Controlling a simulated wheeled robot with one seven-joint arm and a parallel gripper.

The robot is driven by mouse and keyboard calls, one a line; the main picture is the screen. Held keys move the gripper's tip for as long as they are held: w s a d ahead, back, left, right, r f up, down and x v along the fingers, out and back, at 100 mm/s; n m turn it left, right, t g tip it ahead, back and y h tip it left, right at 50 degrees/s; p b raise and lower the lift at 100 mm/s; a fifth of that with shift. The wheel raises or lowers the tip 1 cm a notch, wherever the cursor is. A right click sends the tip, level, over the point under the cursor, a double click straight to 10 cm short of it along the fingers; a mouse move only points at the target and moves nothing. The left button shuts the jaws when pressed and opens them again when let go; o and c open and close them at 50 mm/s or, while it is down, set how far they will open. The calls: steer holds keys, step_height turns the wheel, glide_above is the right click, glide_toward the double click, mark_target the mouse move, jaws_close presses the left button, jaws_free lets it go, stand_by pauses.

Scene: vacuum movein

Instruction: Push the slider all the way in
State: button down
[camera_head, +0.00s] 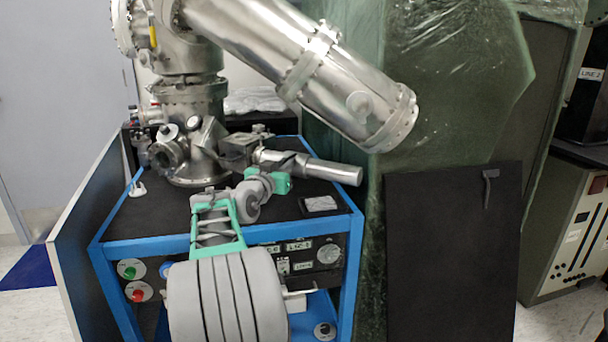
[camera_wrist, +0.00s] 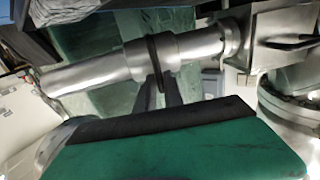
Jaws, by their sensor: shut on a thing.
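The slider (camera_head: 335,173) is a bare silver cylinder lying level, sticking out to the right from the metal apparatus on the blue-framed cart. In the wrist view the slider (camera_wrist: 95,75) has a wider collar with a thin dark ring (camera_wrist: 154,62) around it, and runs right to a square metal block (camera_wrist: 280,38). My gripper (camera_head: 281,171) reaches up to the slider's collar from the front. In the wrist view the dark fingers of my gripper (camera_wrist: 160,88) are shut on the slider at the dark ring. The fingertips are partly hidden.
The metal apparatus (camera_head: 190,130) stands on the cart's black top (camera_head: 130,220). A large silver tube (camera_head: 310,70) slopes overhead. A dark panel (camera_head: 455,250) and green plastic-wrapped equipment (camera_head: 450,90) stand to the right. There is open space off the slider's right end.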

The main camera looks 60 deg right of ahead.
steer(key=w, duration=0.6)
steer(key=shift+w, duration=0.2)
steer(key=c, duration=1.5)
jaws_free()
steer(key=shift+c, duration=0.2)
steer(key=s+a+p, duration=0.1)
steer(key=a, duration=0.6)
steer(key=shift+a, duration=0.35)
